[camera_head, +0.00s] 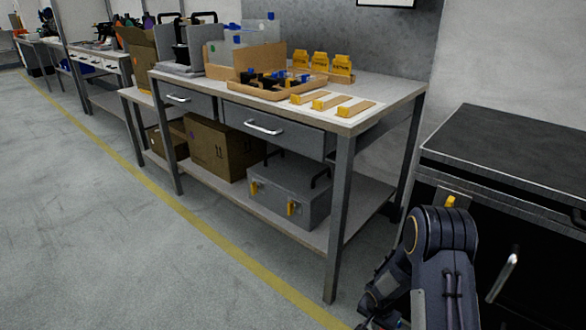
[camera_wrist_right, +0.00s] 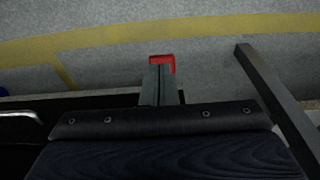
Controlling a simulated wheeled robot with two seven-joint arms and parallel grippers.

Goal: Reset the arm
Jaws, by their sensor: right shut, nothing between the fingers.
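My right arm (camera_head: 440,245) shows at the bottom right of the head view. My left arm and left gripper are not in view.
A workbench (camera_head: 400,93) stands ahead, with yellow pieces and a wooden tray (camera_head: 262,93) on top. A grey case (camera_head: 290,190) and a cardboard box (camera_head: 215,148) sit on its lower shelf. A black-topped cabinet (camera_head: 510,150) stands right. Floor at left is clear.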

